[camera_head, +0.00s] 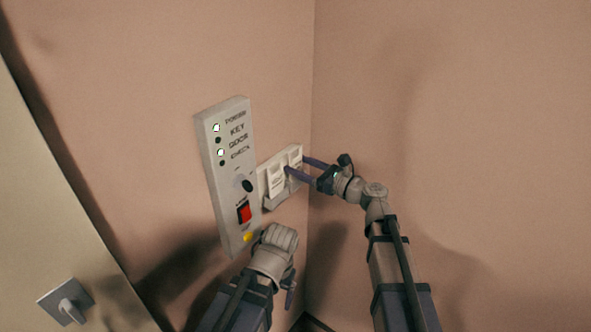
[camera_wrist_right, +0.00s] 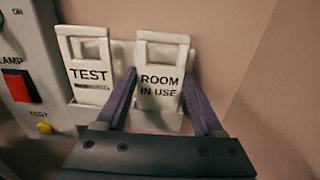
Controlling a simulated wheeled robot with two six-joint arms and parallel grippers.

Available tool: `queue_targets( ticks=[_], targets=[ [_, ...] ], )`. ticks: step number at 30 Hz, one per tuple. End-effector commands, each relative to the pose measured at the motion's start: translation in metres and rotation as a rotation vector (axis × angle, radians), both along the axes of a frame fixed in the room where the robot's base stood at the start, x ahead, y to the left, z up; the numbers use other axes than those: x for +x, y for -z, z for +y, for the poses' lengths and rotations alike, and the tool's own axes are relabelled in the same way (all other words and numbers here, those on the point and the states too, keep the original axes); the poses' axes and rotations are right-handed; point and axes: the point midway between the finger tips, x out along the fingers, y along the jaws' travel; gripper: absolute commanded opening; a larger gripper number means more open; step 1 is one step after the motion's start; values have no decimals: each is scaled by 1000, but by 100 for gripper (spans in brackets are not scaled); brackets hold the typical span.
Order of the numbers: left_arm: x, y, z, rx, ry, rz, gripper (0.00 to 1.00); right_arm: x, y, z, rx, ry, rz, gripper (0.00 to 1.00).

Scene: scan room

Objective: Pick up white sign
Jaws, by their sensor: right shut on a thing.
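Two white signs stand side by side in a white wall holder (camera_wrist_right: 122,118). The sign reading ROOM IN USE (camera_wrist_right: 162,72) is the right one; it also shows in the head view (camera_head: 295,156). The sign reading TEST (camera_wrist_right: 88,62) is the left one, also in the head view (camera_head: 276,181). My right gripper (camera_head: 296,166) has its purple fingers on either side of the ROOM IN USE sign and is shut on it, with the sign still in the holder. My left arm's wrist (camera_head: 275,250) is below the panel; its fingers are mostly hidden.
A grey panel (camera_head: 218,170) with lamps, a red switch (camera_head: 244,212) and a yellow button (camera_head: 248,236) is on the wall left of the holder. A wall corner lies close right of the holder. A door with a handle (camera_head: 68,302) is at lower left.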

Motion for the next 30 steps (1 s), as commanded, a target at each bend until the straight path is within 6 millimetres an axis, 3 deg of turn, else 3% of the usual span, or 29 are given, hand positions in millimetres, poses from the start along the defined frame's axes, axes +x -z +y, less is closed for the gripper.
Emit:
queue_targets(
  ticks=[5,17,23,30],
  targets=[
    [0,0,0,0,0,0,82,0,0,0,0,0,0,16],
    [0,-7,0,0,0,0,82,0,-7,0,0,0,0,16],
    [0,-28,0,0,0,0,82,0,-28,0,0,0,0,16],
    [0,-65,0,0,1,0,82,0,-65,0,0,0,0,16]
  ],
)
